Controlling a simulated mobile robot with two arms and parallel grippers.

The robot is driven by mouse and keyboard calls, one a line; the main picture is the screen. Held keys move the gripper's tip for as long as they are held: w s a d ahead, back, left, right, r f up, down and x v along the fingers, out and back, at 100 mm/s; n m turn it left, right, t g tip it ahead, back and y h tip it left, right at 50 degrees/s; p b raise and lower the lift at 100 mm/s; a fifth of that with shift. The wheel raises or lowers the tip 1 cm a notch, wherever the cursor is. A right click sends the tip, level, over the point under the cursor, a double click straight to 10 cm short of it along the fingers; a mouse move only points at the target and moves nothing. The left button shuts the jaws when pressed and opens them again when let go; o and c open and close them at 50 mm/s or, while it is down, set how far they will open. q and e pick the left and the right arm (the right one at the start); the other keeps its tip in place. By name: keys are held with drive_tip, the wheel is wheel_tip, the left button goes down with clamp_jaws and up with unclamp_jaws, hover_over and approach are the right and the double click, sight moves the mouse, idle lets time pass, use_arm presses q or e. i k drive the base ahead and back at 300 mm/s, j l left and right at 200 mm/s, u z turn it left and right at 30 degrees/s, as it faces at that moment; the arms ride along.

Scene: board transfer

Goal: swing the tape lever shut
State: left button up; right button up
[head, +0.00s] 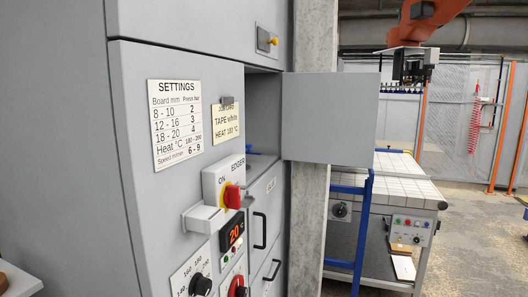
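The grey edger machine (150,215) fills the left half of the head view. Its grey door panel (330,118) stands swung open to the right of a dark compartment (262,110). A little blue shows low inside the compartment; most of its inside is hidden. I cannot make out a tape lever for certain. The red rotary switch (232,196) sits on a yellow plate on a box marked ON and EDGER. A job card (226,123) clipped to the front reads TAPE white and a heat value. Neither of my grippers shows.
A settings sheet (176,120), a red display (235,233) and dials are on the machine front. A concrete pillar (313,190) stands behind the door. A white-topped work table (405,178) and an orange robot arm (425,22) are at right. Open floor (470,240) lies beyond.

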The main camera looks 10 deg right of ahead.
sight(249, 146)
drive_tip(key=z, duration=0.3)
drive_tip(key=i+l+z, duration=0.3)
drive_tip(key=i+l, duration=0.6)
drive_tip(key=i+l+z, duration=0.3)
drive_tip(key=i+l, duration=0.6)
drive_tip(key=i, duration=0.1)
